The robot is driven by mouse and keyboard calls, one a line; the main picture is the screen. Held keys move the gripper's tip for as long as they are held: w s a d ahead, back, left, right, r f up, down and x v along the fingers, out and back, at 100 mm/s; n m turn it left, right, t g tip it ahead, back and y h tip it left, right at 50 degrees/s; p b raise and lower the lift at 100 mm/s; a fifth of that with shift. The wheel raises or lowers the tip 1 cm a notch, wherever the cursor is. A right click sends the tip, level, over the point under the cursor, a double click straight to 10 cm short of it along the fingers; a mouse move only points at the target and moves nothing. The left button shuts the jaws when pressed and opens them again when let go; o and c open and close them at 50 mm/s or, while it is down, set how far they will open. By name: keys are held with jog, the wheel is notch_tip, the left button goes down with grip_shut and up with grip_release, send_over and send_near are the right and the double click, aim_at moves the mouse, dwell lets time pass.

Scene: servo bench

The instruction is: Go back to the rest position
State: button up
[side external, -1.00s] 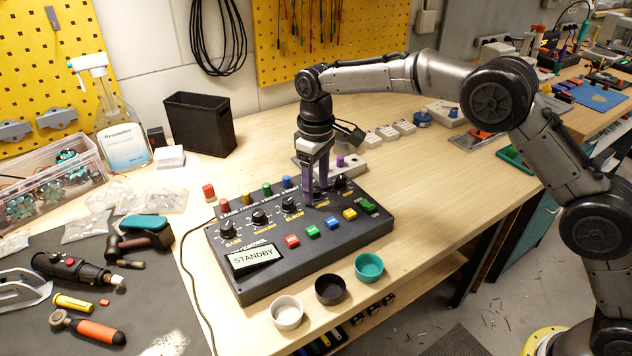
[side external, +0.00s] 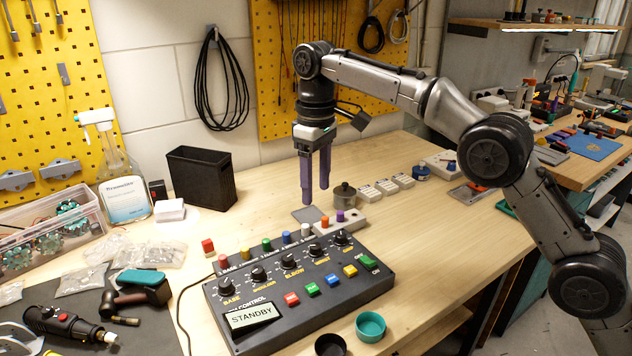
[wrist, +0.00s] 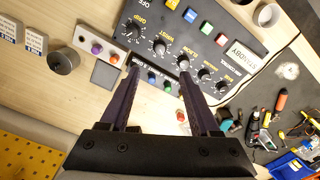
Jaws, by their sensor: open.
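My gripper (side external: 316,200) is open and empty, with its two purple fingers pointing down. It hangs in the air above the bench, behind the control box (side external: 240,345). In the wrist view the fingers of my gripper (wrist: 160,75) stand apart, with the control box (wrist: 215,35) beyond them. The box has a row of black knobs, coloured buttons and a display (side external: 250,316) reading STANDBY. A grey pot (side external: 345,197) and a flat grey square (side external: 308,214) are on the bench near the fingers.
A black bin (side external: 202,178) and a spray bottle (side external: 122,180) stand at the back left. A small block with orange and purple knobs (side external: 340,221) sits behind the box. A teal cup (side external: 370,326) is in front. The bench right of the box is mostly clear.

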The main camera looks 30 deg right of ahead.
jog(key=shift+r, duration=0.1)
jog(key=s+d+r+m+t, duration=0.1)
jog(key=s+d+r, duration=0.2)
jog(key=r, duration=0.3)
jog(key=s+d+r+t, duration=0.1)
jog(key=s+d+r, duration=0.3)
jog(key=r, duration=0.2)
jog(key=s+d+r+m+t, duration=0.1)
jog(key=s+d+r, duration=0.15)
jog(key=s, duration=0.35)
jog(key=s+d+r, duration=0.1)
jog(key=s+d, duration=0.2)
jog(key=s, duration=0.2)
jog(key=s+d+f+m+t, duration=0.1)
jog(key=s+f, duration=0.1)
jog(key=s, duration=0.4)
jog(key=s+d+f+m+t, duration=0.1)
jog(key=s+d+f, duration=0.15)
jog(key=s, duration=0.35)
jog(key=s+f, duration=0.3)
jog(key=f, duration=0.4)
jog(key=s+f+m, duration=0.1)
jog(key=s+f, duration=0.2)
jog(key=f, duration=0.4)
jog(key=shift+s+d+t, duration=0.15)
jog(key=shift+s+t, duration=0.15)
jog(key=shift+s, duration=0.1)
jog(key=shift+r, duration=0.1)
